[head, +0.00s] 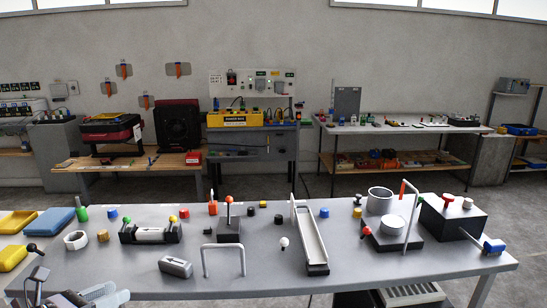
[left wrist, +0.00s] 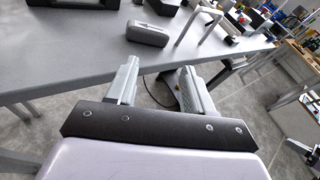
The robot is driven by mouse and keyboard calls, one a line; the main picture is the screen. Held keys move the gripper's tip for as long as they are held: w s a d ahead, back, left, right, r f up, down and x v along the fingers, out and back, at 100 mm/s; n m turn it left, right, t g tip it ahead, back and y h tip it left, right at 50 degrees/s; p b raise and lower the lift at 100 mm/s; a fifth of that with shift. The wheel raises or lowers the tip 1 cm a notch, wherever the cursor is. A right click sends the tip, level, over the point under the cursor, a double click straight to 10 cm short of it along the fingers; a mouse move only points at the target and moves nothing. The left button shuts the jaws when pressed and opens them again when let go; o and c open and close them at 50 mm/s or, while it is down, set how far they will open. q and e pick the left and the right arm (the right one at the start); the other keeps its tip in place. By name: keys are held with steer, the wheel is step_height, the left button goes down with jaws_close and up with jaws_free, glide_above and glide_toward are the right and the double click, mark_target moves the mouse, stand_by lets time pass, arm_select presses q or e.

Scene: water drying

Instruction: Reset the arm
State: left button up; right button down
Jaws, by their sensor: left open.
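My left gripper (head: 92,298) is at the bottom left corner of the head view, in front of the table's near edge. In the left wrist view my left gripper (left wrist: 158,84) has its two pale fingers apart with nothing between them. The fingers point toward the grey table (head: 245,268) at its near edge. A grey block with an arrow (head: 175,267) lies on the table beyond the gripper; it also shows in the left wrist view (left wrist: 148,34).
The table holds a white wire arch (head: 223,262), a white sloped channel (head: 309,235), a black cradle (head: 150,233), a black base with a round cup (head: 380,200), and small coloured knobs. Blue and yellow trays (head: 50,222) sit at the left. Bare tabletop shows along the front.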

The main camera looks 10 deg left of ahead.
arm_select(q)
steer(key=s+d+f+n+y, duration=0.2)
steer(key=s+d+f+n, duration=0.15)
steer(key=f+n, duration=0.4)
steer(key=s+d+f+n+y, duration=0.1)
steer(key=s+d+f+n, duration=0.3)
steer(key=n, duration=0.6)
steer(key=s+d+f+n+g, duration=0.2)
steer(key=s+d+f+n, duration=0.1)
steer(key=d+n, duration=0.5)
steer(key=s+d+f+n+g, duration=0.1)
steer(key=s+d+f+n, duration=0.3)
steer(key=d+n, duration=0.5)
steer(key=shift+s+d+n+g, duration=0.15)
steer(key=shift+d+n+g, duration=0.1)
steer(key=shift+n+g, duration=0.15)
steer(key=shift+f, duration=0.1)
